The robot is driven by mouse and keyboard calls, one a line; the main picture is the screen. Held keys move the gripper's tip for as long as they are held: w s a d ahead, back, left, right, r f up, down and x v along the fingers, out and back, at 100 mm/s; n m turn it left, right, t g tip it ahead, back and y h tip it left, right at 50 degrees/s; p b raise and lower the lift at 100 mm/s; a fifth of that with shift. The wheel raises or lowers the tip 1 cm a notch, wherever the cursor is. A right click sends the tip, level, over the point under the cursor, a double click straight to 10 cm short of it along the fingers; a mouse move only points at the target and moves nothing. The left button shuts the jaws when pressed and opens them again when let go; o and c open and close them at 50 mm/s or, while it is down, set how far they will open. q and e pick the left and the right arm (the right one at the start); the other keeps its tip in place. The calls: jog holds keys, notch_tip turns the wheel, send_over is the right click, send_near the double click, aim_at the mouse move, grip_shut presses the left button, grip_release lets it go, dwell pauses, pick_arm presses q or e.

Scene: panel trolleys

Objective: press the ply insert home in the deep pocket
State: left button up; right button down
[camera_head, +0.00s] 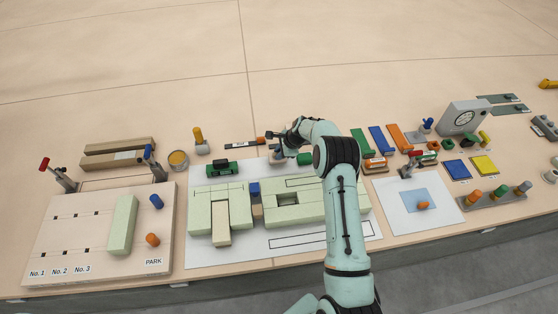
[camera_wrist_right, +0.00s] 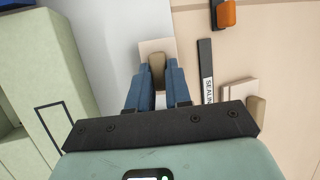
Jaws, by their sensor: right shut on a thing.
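My right gripper (camera_head: 278,146) is at the back of the bench, behind the pale green panel (camera_head: 311,212). In the right wrist view its blue fingers (camera_wrist_right: 157,82) are shut on the tan knob (camera_wrist_right: 157,68) of a small square ply insert (camera_wrist_right: 152,46). The insert shows pale beyond the fingertips, over the edge between white sheet and wood. The panel has a square dark pocket (camera_head: 288,199), apart from the gripper; its depth is hard to judge. A second ply piece with a knob (camera_wrist_right: 238,92) lies to the right in the wrist view. My left gripper is not in view.
A black strip (camera_wrist_right: 205,70) lies beside the held insert. A green tool (camera_head: 223,168) stands behind the left green blocks (camera_head: 219,207). A wooden board (camera_head: 95,235) with toggle clamps is at the left. Coloured blocks and a dial gauge (camera_head: 465,118) stand at the right.

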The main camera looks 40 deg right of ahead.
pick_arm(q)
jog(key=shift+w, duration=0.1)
pick_arm(e)
jog(key=c, duration=1)
grip_release()
jog(key=shift+s+r, duration=0.2)
jog(key=shift+r, duration=0.25)
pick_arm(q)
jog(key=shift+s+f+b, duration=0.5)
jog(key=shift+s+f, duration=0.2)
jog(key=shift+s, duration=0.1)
pick_arm(e)
jog(key=v, duration=1.2)
jog(key=shift+s+r, duration=0.1)
jog(key=shift+r, duration=0.1)
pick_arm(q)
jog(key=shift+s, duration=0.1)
pick_arm(e)
jog(key=shift+s+f, duration=0.1)
jog(key=shift+f, duration=0.05)
